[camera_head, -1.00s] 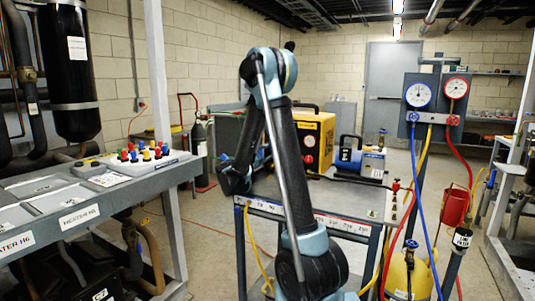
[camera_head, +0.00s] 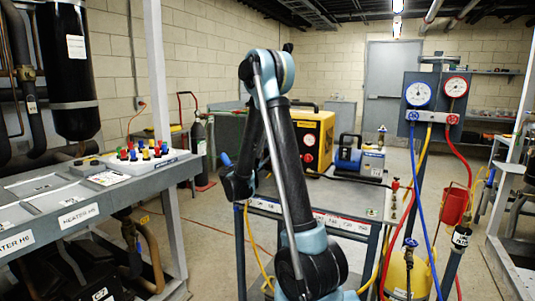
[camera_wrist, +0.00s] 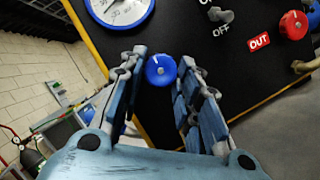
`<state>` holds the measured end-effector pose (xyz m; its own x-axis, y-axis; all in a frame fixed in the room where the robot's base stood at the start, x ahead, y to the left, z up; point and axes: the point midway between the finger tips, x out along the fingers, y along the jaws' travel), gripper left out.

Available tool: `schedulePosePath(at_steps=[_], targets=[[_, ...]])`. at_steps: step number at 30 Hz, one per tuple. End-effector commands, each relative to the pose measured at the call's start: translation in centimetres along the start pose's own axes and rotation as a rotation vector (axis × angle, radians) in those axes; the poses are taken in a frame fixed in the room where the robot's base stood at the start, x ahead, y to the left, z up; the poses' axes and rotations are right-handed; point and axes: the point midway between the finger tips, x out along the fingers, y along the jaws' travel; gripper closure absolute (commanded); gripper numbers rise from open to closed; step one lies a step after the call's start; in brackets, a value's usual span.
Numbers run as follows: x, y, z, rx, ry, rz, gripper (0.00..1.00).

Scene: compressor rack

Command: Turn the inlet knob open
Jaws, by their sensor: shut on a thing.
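The blue inlet knob (camera_wrist: 160,70), with a white mark on its face, sits on the black panel (camera_wrist: 222,68) of the yellow machine in the wrist view. My gripper (camera_wrist: 161,64) has its two blue-grey fingers on either side of this knob and is shut on it. The yellow machine (camera_head: 325,128) stands on the grey cart in the head view, partly behind my arm. The blue knob and my fingertips cannot be made out in the head view.
In the wrist view, a round gauge (camera_wrist: 121,8) is at upper left, with a grey switch (camera_wrist: 221,14) and a red knob (camera_wrist: 294,25) by the OUT label to the right. A blue vacuum pump (camera_head: 362,160) stands on the cart (camera_head: 345,192).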

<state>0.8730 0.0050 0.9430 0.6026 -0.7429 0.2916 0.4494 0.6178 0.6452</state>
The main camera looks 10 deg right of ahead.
Motion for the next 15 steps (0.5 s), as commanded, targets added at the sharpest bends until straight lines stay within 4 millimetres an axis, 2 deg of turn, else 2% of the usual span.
schedulePosePath(at_steps=[2,3,5,15], targets=[[0.04,-0.11,0.00,0.001,0.000,-0.003,0.93],[0.05,-0.11,0.00,0.001,0.000,-0.003,0.60],[0.05,-0.09,0.01,0.001,0.000,-0.003,0.49],[-0.05,-0.01,0.01,0.001,0.000,-0.001,0.49]])
